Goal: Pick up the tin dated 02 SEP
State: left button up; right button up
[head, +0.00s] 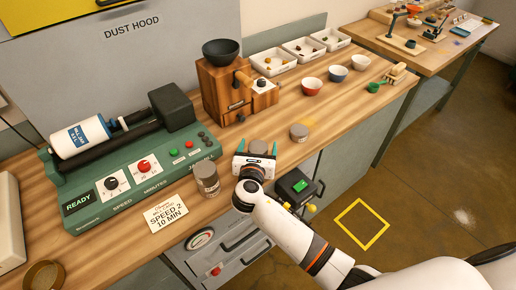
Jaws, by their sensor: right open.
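I cannot tell which is dated 02 SEP. My right gripper (257,147) is over the front edge of the bench, between the two tins and apart from both. My left gripper is out of view.
The green mill (80,200) and a speed card (167,216) are on the left. A wooden grinder (225,98) stands behind my gripper. Bowls (312,86) and white trays (272,62) are at the back right. A black box with a green button (296,188) is below the edge.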

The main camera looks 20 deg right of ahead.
jog(key=shift+x, duration=1)
jog(key=shift+s, duration=0.1)
jog(key=shift+c, duration=0.4)
